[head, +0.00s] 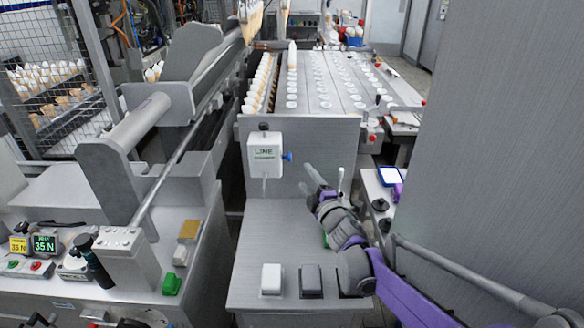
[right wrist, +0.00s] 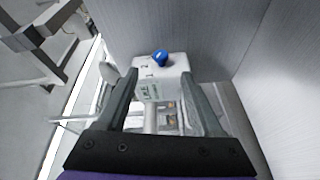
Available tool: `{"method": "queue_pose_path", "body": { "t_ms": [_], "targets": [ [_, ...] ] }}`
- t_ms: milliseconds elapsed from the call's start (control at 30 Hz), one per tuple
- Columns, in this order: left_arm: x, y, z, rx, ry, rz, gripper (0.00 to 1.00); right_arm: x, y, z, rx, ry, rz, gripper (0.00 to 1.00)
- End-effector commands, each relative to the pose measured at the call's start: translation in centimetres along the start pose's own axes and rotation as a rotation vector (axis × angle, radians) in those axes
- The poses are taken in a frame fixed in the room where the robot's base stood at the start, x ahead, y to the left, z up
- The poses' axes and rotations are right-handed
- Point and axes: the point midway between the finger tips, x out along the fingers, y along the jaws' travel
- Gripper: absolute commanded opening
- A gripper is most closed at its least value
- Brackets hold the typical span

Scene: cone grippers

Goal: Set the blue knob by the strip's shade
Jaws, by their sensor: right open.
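The blue knob (head: 287,156) sticks out from the right side of a white box (head: 259,168) marked "LINE", mounted on the front of the grey machine. A small green band (head: 264,155) with unreadable print lies under that word; I cannot tell whether it is the strip. My right gripper (head: 325,170) is open and empty, to the right of the knob and apart from it. In the right wrist view the blue knob (right wrist: 160,57) shows beyond and between the open fingers (right wrist: 160,77), on the box (right wrist: 164,86). My left gripper is not in view.
White (head: 271,279), dark grey (head: 311,281) and black (head: 352,285) blocks stand on the grey bench (head: 255,225). A small green thing is mostly hidden behind my right arm. A grey wall panel (head: 500,130) stands close at the right. The bench top below the box is clear.

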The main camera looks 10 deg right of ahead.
Motion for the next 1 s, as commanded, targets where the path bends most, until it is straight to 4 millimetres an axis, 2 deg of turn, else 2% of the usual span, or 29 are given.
{"method": "queue_pose_path", "body": {
  "t_ms": [167, 633, 800, 1000],
  "targets": [
    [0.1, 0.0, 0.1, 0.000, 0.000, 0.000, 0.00, 1.5, -0.4, -0.2, -0.028, 0.026, 0.006, 0.68],
    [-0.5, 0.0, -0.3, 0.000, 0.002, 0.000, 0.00, 9.6, -0.2, -0.4, -0.024, 0.023, 0.006, 0.68],
    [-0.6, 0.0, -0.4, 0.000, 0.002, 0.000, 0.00, 11.0, -0.3, -0.4, -0.025, 0.022, 0.006, 0.68],
    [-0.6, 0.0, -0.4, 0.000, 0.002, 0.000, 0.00, 11.3, -0.3, -0.4, -0.024, 0.022, 0.005, 0.68]
  ]
}}
